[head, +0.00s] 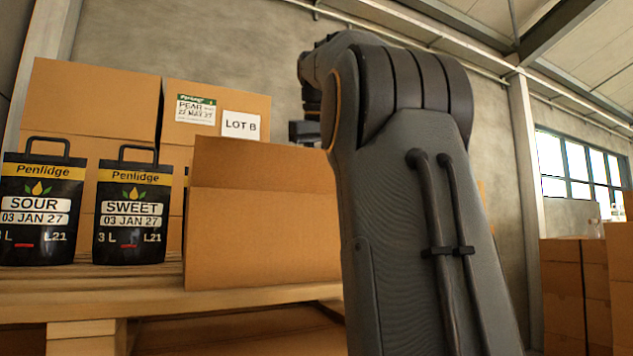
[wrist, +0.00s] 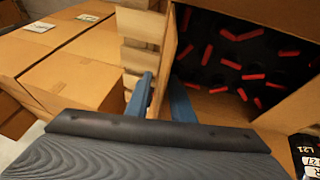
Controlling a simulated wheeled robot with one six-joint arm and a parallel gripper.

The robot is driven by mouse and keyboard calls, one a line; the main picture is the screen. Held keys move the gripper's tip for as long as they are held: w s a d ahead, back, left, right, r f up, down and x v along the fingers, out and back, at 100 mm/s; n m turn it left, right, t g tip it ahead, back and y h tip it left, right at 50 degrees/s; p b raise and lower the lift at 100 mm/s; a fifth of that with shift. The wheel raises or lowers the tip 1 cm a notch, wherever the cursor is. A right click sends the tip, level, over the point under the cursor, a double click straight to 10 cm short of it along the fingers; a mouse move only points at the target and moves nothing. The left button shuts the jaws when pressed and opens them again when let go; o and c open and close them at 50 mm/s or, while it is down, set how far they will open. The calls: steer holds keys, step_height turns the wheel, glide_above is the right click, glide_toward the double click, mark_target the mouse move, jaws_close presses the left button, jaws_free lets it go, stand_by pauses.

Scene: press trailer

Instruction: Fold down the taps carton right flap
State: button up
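The taps carton (head: 264,225) is a brown box on the pallet in the head view, with a flap standing up. In the wrist view its open top shows red taps (wrist: 231,64) on a black background. One upright flap (wrist: 168,62) runs along the left of the opening in the wrist view. My gripper (wrist: 162,98) is there with its two blue fingers apart, one on each side of this flap's near end. I cannot tell whether they touch it. In the head view my gripper is mostly hidden behind my arm.
Two black Penlidge pouches, SOUR (head: 41,205) and SWEET (head: 130,210), stand left of the carton on the wooden pallet (head: 60,305). Closed boxes (head: 95,100) stand behind. More closed boxes (wrist: 75,80) fill the left of the wrist view.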

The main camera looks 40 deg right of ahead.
steer(key=shift+c, duration=0.4)
jaws_close()
stand_by(0.9)
